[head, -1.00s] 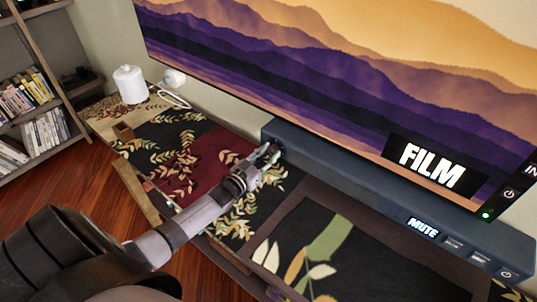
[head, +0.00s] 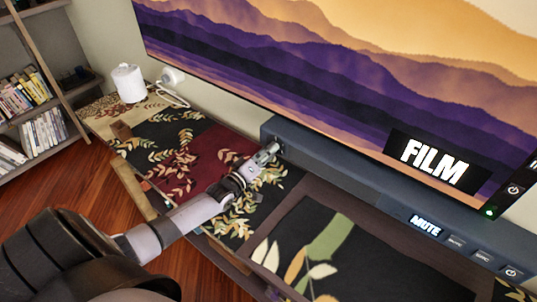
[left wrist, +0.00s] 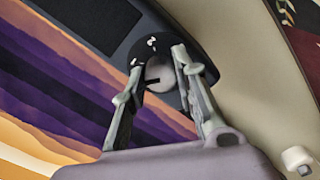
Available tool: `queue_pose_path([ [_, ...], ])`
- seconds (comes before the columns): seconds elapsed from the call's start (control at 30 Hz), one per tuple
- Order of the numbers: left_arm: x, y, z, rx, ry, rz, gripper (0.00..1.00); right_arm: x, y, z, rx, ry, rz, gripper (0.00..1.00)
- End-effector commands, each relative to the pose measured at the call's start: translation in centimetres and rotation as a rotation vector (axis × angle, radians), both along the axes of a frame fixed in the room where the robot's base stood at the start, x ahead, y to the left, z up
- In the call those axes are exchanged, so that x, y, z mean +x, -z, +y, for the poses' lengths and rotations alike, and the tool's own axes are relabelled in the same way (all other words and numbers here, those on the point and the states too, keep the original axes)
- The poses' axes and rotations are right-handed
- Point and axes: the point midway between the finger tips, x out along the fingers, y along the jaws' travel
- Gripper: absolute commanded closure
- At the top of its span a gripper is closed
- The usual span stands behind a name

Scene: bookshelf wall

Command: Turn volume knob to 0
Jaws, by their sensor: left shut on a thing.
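The volume knob (left wrist: 160,75) is a round grey knob with a dark pointer mark, set in the dark left end of the soundbar (head: 340,172). My left gripper (head: 273,149) reaches that end from the left in the head view. In the left wrist view its two fingers (left wrist: 158,68) stand on either side of the knob, shut on it. In the head view the gripper mostly hides the knob. The soundbar's display (head: 425,226) reads MUTE. My right gripper is in neither view.
A large television (head: 330,80) stands behind the soundbar, showing FILM over purple hills. The cabinet top (head: 305,190) has patterned panels. A white canister (head: 128,83) stands at its far left, and a bookshelf (head: 60,80) is beyond.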

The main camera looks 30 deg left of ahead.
Motion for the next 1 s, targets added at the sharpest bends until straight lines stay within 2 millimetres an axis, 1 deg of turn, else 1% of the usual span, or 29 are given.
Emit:
queue_pose_path([
  [0.03,-0.1,0.4,-0.1,-0.042,0.002,0.009,1.0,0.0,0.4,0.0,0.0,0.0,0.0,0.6],
  [0.3,-0.1,0.4,-0.1,-0.289,0.002,0.027,1.0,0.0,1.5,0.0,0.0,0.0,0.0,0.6],
  [0.5,-0.1,0.3,-0.1,-0.438,0.001,0.04,1.0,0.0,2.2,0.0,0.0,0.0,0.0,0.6],
  [0.8,-0.1,0.2,-0.1,-0.58,0.0,0.051,1.0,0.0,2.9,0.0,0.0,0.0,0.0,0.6],
  [1.0,-0.1,0.2,-0.2,-0.616,0.001,0.054,1.0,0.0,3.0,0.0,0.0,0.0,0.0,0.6],
])
